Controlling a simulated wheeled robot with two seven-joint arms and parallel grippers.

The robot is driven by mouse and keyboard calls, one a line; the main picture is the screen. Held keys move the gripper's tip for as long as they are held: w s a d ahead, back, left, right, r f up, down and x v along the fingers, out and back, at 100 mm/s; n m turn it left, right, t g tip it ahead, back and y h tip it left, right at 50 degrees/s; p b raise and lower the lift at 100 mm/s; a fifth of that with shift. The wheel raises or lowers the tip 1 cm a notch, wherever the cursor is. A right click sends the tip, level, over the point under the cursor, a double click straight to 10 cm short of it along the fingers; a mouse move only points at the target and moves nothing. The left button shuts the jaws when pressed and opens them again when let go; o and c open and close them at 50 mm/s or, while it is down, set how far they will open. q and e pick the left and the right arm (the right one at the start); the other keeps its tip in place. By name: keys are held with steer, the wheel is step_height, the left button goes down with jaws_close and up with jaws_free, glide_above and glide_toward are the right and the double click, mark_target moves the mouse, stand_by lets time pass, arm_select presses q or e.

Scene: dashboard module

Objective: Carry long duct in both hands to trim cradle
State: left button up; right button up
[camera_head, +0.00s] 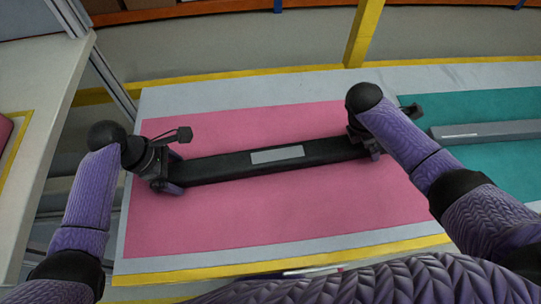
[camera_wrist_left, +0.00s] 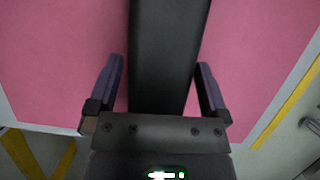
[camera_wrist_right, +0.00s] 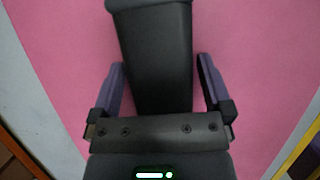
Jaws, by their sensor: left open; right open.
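The long duct (camera_head: 275,158) is a black bar with a grey label, lying flat on a pink mat (camera_head: 300,220). My left gripper (camera_head: 174,172) is at the duct's left end. In the left wrist view, its open jaws (camera_wrist_left: 160,66) stand on either side of the duct (camera_wrist_left: 165,50), with gaps between. My right gripper (camera_head: 372,146) is at the duct's right end, partly hidden by my right arm. In the right wrist view, its open jaws (camera_wrist_right: 160,64) straddle the duct (camera_wrist_right: 157,50). I cannot clearly identify the trim cradle.
A teal mat (camera_head: 480,170) lies to the right, with a long grey bar (camera_head: 485,131) on it. A yellow post (camera_head: 363,32) stands behind the table. Another light table (camera_head: 40,75) is at the far left. The pink mat in front of the duct is clear.

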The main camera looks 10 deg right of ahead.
arm_select(q)
steer(key=shift+f, duration=0.2)
arm_select(e)
steer(key=shift+d+f, duration=0.1)
steer(key=shift+f, duration=0.1)
arm_select(q)
jaws_close()
arm_select(e)
jaws_close()
